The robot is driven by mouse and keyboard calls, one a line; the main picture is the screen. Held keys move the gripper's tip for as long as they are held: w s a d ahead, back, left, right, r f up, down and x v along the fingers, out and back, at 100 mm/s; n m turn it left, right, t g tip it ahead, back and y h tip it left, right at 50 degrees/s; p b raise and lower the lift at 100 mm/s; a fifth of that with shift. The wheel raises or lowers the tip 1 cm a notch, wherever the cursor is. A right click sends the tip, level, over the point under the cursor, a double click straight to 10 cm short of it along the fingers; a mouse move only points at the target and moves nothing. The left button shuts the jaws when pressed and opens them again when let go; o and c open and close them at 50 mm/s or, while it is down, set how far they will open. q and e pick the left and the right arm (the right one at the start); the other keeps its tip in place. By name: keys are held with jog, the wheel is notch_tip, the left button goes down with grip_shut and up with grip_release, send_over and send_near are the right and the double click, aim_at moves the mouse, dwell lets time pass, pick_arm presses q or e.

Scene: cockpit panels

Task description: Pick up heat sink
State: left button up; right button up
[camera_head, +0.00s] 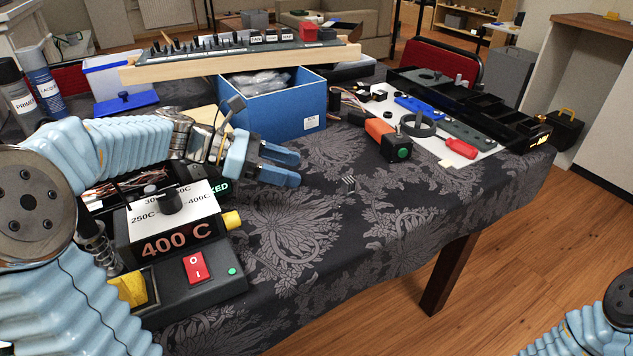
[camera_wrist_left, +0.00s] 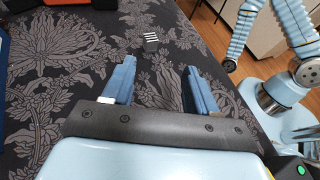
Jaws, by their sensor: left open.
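The heat sink (camera_head: 348,182) is a small dark finned block with light stripes, lying on the patterned dark tablecloth (camera_head: 300,235) near the middle of the table. It also shows in the left wrist view (camera_wrist_left: 151,39), beyond the fingertips and roughly midway between them. My left gripper (camera_head: 297,167) is open and empty, to the left of the heat sink and apart from it; its blue fingers show in the left wrist view (camera_wrist_left: 158,66). In the head view, part of my right arm shows at the lower right corner, but its gripper does not show.
A soldering station (camera_head: 170,240) reading 400 C stands at front left. A blue box (camera_head: 283,112) is behind my left gripper. An orange and black tool (camera_head: 388,138) and a white mat (camera_head: 448,152) with parts lie at back right. The cloth around the heat sink is clear.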

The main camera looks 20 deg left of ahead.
pick_arm(q)
jog(key=shift+a+r, duration=0.1)
jog(key=shift+a, duration=0.6)
jog(key=b, duration=0.1)
send_near(344, 180)
jog(key=x, duration=0.3)
jog(key=shift+s+d, duration=0.15)
jog(key=shift+d, duration=0.25)
jog(key=b+x, duration=0.1)
jog(key=x, duration=0.1)
jog(key=b+x, duration=0.1)
jog(key=x, duration=0.2)
jog(key=shift+w+f+b, duration=0.3)
jog(key=shift+b, duration=0.1)
jog(key=shift+w+d, duration=0.2)
jog(key=shift+d, duration=0.1)
jog(key=shift+c, duration=0.3)
grip_shut()
